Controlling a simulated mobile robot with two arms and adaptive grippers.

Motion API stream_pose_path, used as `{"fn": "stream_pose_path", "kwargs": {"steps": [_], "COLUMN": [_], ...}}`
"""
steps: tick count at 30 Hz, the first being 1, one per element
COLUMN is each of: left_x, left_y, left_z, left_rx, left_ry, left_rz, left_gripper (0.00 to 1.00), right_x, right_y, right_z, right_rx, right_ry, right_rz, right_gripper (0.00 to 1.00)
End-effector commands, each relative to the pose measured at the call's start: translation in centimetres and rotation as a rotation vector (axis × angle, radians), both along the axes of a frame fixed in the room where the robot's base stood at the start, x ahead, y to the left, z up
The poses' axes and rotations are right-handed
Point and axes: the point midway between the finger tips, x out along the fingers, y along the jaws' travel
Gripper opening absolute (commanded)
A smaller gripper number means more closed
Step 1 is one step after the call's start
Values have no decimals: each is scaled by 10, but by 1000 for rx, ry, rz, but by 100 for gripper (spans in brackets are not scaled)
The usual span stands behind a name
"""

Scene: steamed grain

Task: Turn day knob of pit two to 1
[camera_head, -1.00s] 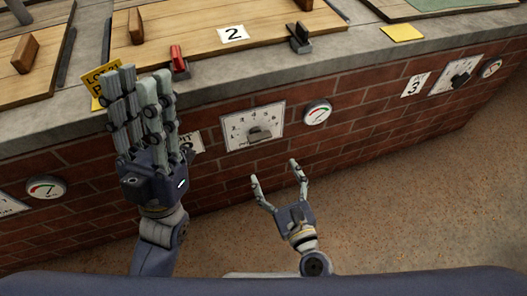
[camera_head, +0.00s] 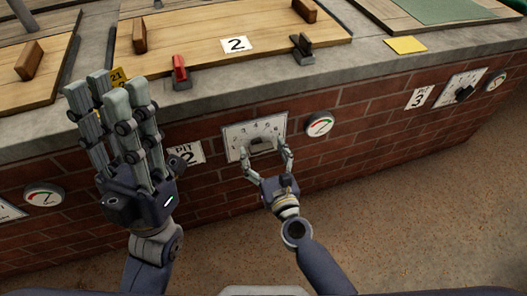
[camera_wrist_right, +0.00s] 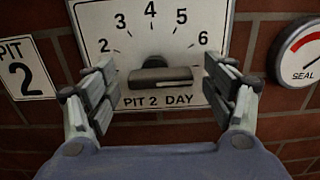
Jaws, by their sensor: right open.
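The pit two day knob, a dark grey bar-shaped handle (camera_wrist_right: 165,77), lies roughly level on a white plate (camera_wrist_right: 170,20) marked "PIT 2 DAY". The numbers 2 to 6 show; the ends of the scale are hidden by my fingers. My right gripper (camera_wrist_right: 163,85) is open, with one finger on each side of the knob and visible gaps to it. In the head view the right gripper (camera_head: 265,152) reaches up to the same plate (camera_head: 240,131) on the brick wall. My left gripper (camera_head: 107,98) is raised at left, fingers apart and empty, away from the knob.
A round gauge (camera_head: 320,124) is right of the plate; a "PIT 2" sign (camera_head: 185,155) is left of it. The concrete ledge (camera_head: 215,85) above carries a red lever (camera_head: 180,72) and a black lever (camera_head: 302,48). Open floor (camera_head: 420,215) lies below.

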Motion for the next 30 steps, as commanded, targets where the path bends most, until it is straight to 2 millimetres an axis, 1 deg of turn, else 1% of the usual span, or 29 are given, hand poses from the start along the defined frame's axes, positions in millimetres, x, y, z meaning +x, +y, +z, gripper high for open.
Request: {"fn": "stream_pose_path", "kwargs": {"steps": [8, 9, 11, 12, 14, 25, 30], "left_x": [0, 0, 0, 0, 0, 3, 19], "left_y": [0, 0, 0, 0, 0, -1, -4], "left_z": [0, 0, 0, 0, 0, 1, -2], "left_rx": [1, 1, 1, 1, 1, 5, 30], "left_ry": [2, 2, 2, 2, 2, 14, 92], "left_rz": [0, 0, 0, 0, 0, 0, 7], "left_gripper": [30, 30, 30, 30, 30, 30, 30], "right_x": [1, 1, 1, 1, 1, 1, 1], "right_y": [0, 0, 0, 0, 0, 0, 0], "right_z": [0, 0, 0, 0, 0, 0, 2], "right_rx": [-1, -1, -1, -1, -1, -30, -103], "right_ry": [0, 0, 0, 0, 0, -10, -33], "right_rz": [0, 0, 0, 0, -1, -1, -1], "right_gripper": [77, 68, 54, 45, 32, 32, 33]}}
